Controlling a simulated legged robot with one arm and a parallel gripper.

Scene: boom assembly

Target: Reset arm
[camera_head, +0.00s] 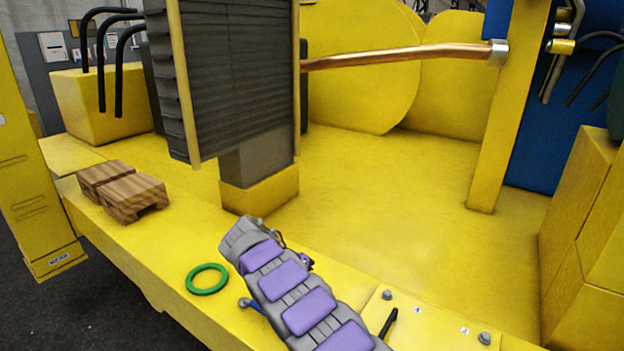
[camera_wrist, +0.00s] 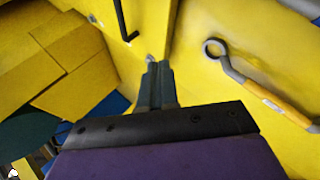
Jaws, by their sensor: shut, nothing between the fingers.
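My gripper (camera_wrist: 157,68) shows in the wrist view with its two grey fingers together and nothing between them. Its tips appear close to a small grey bolt head on the yellow surface; I cannot tell whether they touch it. In the head view my purple and grey arm reaches across the yellow deck (camera_head: 400,235) from the bottom edge. I cannot make out the fingertips there.
A green ring (camera_head: 207,279) and wooden blocks (camera_head: 125,190) lie on the deck's left part. Bolts (camera_head: 388,295) and a black handle (camera_head: 388,322) are right of my arm. A ring-ended wrench (camera_wrist: 240,75) lies right of the fingers. A dark finned block (camera_head: 225,80) stands behind.

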